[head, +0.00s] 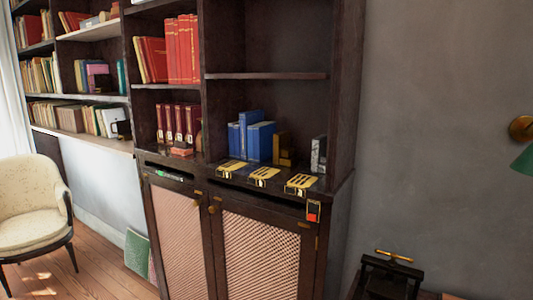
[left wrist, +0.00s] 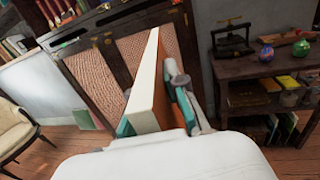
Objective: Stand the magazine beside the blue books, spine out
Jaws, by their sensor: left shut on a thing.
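The magazine (left wrist: 158,103) shows in the left wrist view as a thin upright slab with a white edge and an orange-brown face. My left gripper (left wrist: 152,112) is shut on it, with teal pads on both sides. The magazine points away from the camera toward the cabinet front; I cannot tell which edge is its spine. The blue books (head: 257,140) stand in the lower open bay of the dark bookcase in the head view, some taller than others. Neither gripper shows in the head view. My right gripper is in neither view.
Small brown-gold books (head: 284,150) stand right of the blue books, then a grey marbled block (head: 318,154). Several black-and-yellow items lie along the ledge in front, including one (head: 301,183) at right. A cream armchair (head: 30,208) stands left. A side table (left wrist: 265,72) stands right in the wrist view.

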